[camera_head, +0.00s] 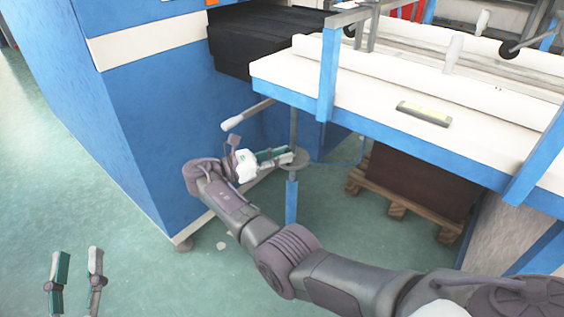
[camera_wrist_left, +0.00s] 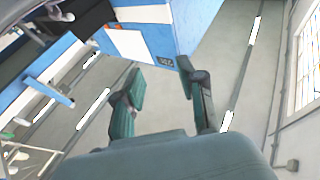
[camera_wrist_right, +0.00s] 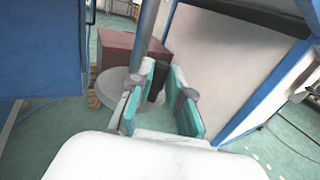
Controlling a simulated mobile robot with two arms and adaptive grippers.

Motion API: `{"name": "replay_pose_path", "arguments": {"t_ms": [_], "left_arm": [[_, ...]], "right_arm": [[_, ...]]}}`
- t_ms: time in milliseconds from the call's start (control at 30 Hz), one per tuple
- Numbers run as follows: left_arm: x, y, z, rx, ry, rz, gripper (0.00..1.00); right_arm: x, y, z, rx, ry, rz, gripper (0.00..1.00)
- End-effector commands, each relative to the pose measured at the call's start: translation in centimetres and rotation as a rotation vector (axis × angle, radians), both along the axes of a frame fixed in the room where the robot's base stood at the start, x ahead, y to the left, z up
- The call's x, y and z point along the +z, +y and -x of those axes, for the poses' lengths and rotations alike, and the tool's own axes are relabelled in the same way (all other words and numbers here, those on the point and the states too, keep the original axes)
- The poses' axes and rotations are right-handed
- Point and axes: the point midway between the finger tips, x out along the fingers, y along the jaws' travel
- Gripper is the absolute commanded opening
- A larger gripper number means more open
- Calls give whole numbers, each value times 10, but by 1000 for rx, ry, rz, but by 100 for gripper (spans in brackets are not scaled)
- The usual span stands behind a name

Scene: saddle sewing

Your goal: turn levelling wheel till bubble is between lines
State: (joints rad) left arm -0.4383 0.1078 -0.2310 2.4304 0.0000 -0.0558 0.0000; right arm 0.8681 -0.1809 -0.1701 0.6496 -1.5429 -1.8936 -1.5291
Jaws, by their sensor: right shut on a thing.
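The levelling wheel (camera_head: 297,161) is a grey disc on the upright post under the white-topped table, at the top of a blue leg. My right gripper (camera_head: 278,156) is at the wheel's left edge. In the right wrist view, its fingers (camera_wrist_right: 158,104) are closed about a dark handle (camera_wrist_right: 157,80) by the wheel (camera_wrist_right: 113,84). The yellowish spirit level (camera_head: 424,113) lies on the table top. Its bubble and lines are too small to make out. My left gripper (camera_head: 75,284) is open and empty at the lower left, away from the wheel; its fingers also show in the left wrist view (camera_wrist_left: 162,92).
The white table top (camera_head: 375,105) with blue frame overhangs the wheel. A blue cabinet (camera_head: 140,120) stands close on the left. A white-tipped lever (camera_head: 245,116) sticks out above my right gripper. A wooden pallet (camera_head: 395,205) with a brown load stands behind. The green floor at left is clear.

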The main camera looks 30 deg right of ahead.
Motion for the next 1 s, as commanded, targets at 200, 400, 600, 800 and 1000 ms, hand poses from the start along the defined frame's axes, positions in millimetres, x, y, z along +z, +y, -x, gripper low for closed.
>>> {"name": "replay_pose_path", "arguments": {"t_ms": [200, 400, 600, 800, 1000], "left_arm": [[29, -1, 15, -12, -195, 55, 40], [41, 0, 23, -15, -272, 77, 40], [43, 0, 24, -16, -285, 81, 40], [43, 0, 24, -15, -283, 80, 40], [43, 0, 24, -15, -282, 79, 40]], "right_arm": [[0, 0, -2, -30, -1, 1, 0], [0, 0, -3, -41, -1, 1, 0], [1, 0, -3, -43, -1, 1, 0], [1, 0, -3, -42, -1, 1, 0], [1, 0, -3, -43, -1, 1, 43]]}}
